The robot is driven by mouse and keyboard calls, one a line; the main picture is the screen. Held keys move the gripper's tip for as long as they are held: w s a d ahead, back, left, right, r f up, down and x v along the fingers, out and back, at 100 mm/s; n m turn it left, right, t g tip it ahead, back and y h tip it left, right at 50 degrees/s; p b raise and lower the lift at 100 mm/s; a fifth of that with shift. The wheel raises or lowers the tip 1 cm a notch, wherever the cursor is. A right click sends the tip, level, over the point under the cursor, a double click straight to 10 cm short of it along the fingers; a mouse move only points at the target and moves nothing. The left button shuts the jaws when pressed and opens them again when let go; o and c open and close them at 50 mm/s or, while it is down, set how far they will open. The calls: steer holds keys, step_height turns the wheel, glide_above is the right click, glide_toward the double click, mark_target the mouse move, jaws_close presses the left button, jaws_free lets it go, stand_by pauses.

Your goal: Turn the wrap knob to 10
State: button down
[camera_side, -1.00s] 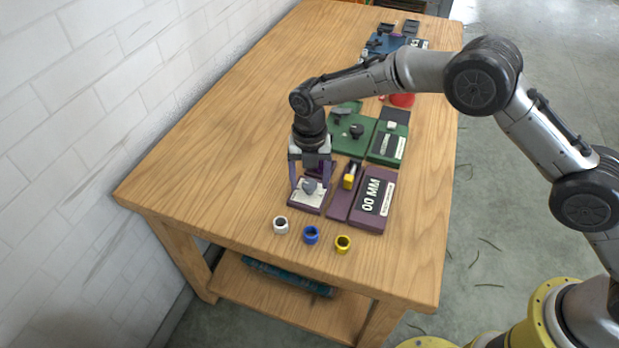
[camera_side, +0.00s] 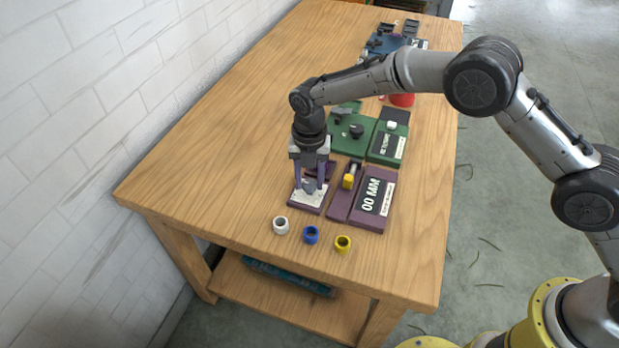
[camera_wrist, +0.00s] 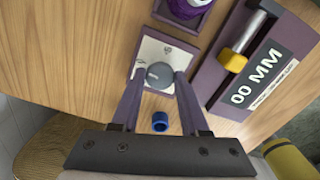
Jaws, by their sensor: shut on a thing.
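The grey wrap knob (camera_wrist: 159,75) stands on a white dial plate (camera_wrist: 150,52) in a purple frame. It also shows in the side view (camera_side: 309,186). My gripper (camera_wrist: 160,78) is shut on the knob, one finger on each side; in the side view my gripper (camera_side: 309,184) reaches straight down to it. The marks on the dial plate are too small to read, and the fingers hide part of its near side. Right of it is a purple panel whose display (camera_wrist: 262,73) reads "00 MM".
A yellow-tipped slider (camera_wrist: 233,60) lies between dial and display. White (camera_side: 281,225), blue (camera_side: 311,234) and yellow (camera_side: 343,243) rings stand near the table's front edge. Green units (camera_side: 350,131) sit behind. The table's left side (camera_side: 220,140) is clear.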

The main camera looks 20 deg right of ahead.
steer(key=m, duration=0.8)
steer(key=shift+m, duration=0.4)
steer(key=m, duration=0.4)
steer(key=shift+m, duration=0.3)
steer(key=m, duration=0.4)
steer(key=shift+r, duration=0.1)
steer(key=m, duration=0.8)
steer(key=shift+m, duration=0.3)
steer(key=m, duration=0.4)
steer(key=shift+m, duration=2.2)
